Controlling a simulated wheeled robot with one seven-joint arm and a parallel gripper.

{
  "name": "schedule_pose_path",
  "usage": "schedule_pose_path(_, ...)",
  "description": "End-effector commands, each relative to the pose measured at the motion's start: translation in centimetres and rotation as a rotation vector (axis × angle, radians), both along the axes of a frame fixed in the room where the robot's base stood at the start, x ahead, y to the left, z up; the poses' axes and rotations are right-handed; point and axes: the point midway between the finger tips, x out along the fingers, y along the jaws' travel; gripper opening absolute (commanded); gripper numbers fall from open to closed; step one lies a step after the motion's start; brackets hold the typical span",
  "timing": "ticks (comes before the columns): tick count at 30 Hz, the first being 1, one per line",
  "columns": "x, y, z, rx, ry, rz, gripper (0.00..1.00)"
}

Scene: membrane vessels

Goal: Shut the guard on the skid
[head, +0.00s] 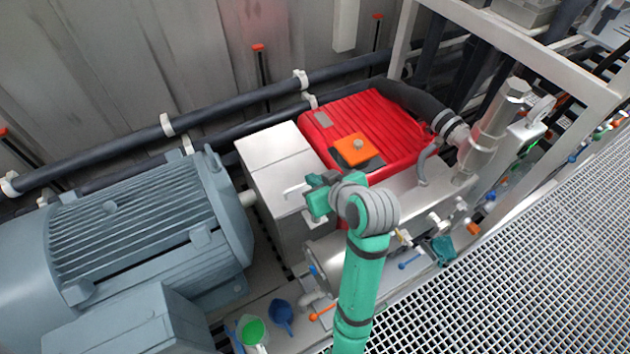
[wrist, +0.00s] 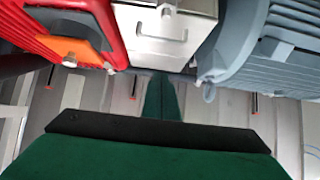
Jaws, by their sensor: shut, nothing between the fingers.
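The guard (head: 275,150) is a pale grey metal box between the blue-grey motor and the red pump unit. Its top shows a seam, and a light bar handle (head: 296,189) is on its near part. The guard also shows at the top of the wrist view (wrist: 140,18), with the handle (wrist: 160,37). I cannot tell whether the guard is fully shut. My gripper (head: 317,198) is over the near end of the guard, just right of the handle. In the wrist view its fingers (wrist: 161,82) are together and empty, below the handle in the picture. Contact with the guard cannot be made out.
The motor (head: 130,225) stands left of the guard. The red pump unit (head: 375,125) with an orange block (head: 352,150) is on the right. A blue scoop (head: 281,315) and a green-filled cup (head: 252,332) lie near the front. Pipes run along the back wall.

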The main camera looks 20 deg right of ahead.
Motion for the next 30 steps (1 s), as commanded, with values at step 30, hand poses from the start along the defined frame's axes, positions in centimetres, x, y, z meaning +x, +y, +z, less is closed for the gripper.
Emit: schedule_pose_path(30, 6.0, 1.1, -8.2, 0.001, -0.001, -0.002, 0.0)
